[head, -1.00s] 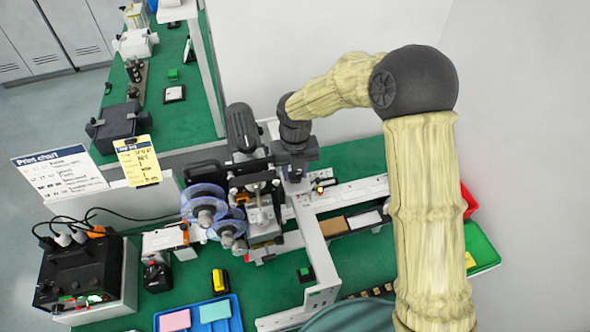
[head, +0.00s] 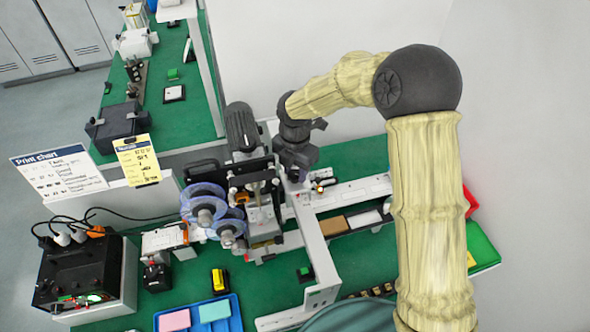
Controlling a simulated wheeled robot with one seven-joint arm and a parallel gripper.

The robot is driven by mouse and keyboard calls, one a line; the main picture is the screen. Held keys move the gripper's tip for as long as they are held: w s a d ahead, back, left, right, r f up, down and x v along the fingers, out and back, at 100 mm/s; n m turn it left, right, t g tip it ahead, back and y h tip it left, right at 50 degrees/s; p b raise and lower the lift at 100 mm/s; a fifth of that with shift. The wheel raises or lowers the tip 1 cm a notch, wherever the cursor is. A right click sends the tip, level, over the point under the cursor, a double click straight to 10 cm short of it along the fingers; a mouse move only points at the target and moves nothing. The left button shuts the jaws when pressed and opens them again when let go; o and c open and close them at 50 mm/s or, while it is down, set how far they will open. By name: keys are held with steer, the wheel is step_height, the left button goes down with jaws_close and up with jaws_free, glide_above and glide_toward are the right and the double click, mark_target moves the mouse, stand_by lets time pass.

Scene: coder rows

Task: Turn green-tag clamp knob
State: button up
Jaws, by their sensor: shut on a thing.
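My gripper (head: 296,172) is at the right side of the printing machine (head: 258,205), by the upright of the white frame. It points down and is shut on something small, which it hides. From its place this is the clamp knob, but neither the knob nor a green tag can be made out. The machine has a dark motor (head: 241,128) at its back and two clear bluish reels (head: 206,210) at its front left.
A white rail (head: 350,192) with a small yellow-and-red part (head: 320,186) runs right of my gripper. A blue tray (head: 222,315) with pink and light blue pads is in front. A black control box (head: 80,272) stands left. A green bin (head: 482,248) is at the right.

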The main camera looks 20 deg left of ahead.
mark_target(295, 174)
steer(key=m+b, duration=0.1)
steer(key=m, duration=0.4)
steer(key=shift+m, duration=0.3)
steer(key=m, duration=0.5)
steer(key=shift+r+b, duration=0.1)
steer(key=shift+b, duration=0.3)
steer(key=o, duration=1)
step_height(295, 174, up, 17)
steer(key=b, duration=0.3)
steer(key=shift+r, duration=0.2)
